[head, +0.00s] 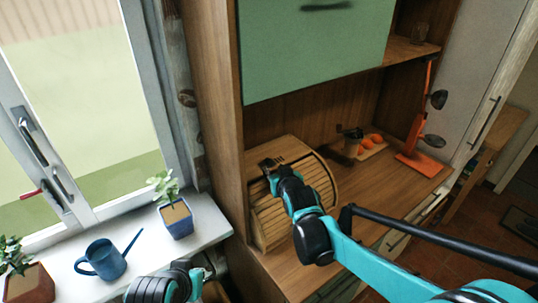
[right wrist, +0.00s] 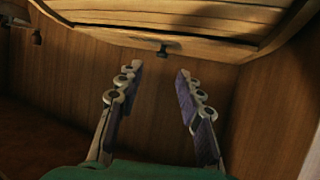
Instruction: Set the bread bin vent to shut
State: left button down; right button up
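The wooden bread bin (head: 322,190), with a curved slatted front, stands on the counter in the head view. My right gripper (head: 267,164) is at the bin's upper left, largely hidden behind its own wrist. In the right wrist view the right gripper (right wrist: 160,72) is open and empty, fingers wide apart. A small dark knob (right wrist: 163,50) shows just beyond the fingertips, roughly between them and apart from both. It may be the vent's control; its setting cannot be read. My left arm shows at the bottom of the head view; its fingers cannot be made out.
A potted plant (head: 177,218) and a blue watering can (head: 105,258) stand on the windowsill at left. A green cupboard door (head: 318,50) is above the bin. Oranges (head: 370,142) and an orange stand (head: 416,135) are to the right. The counter between is clear.

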aim_at(267, 159)
jog(key=shift+w+a, duration=0.35)
jog(key=shift+w, duration=0.1)
jog(key=b+x, duration=0.2)
jog(key=x, duration=0.5)
jog(key=shift+w, duration=0.3)
grip_shut()
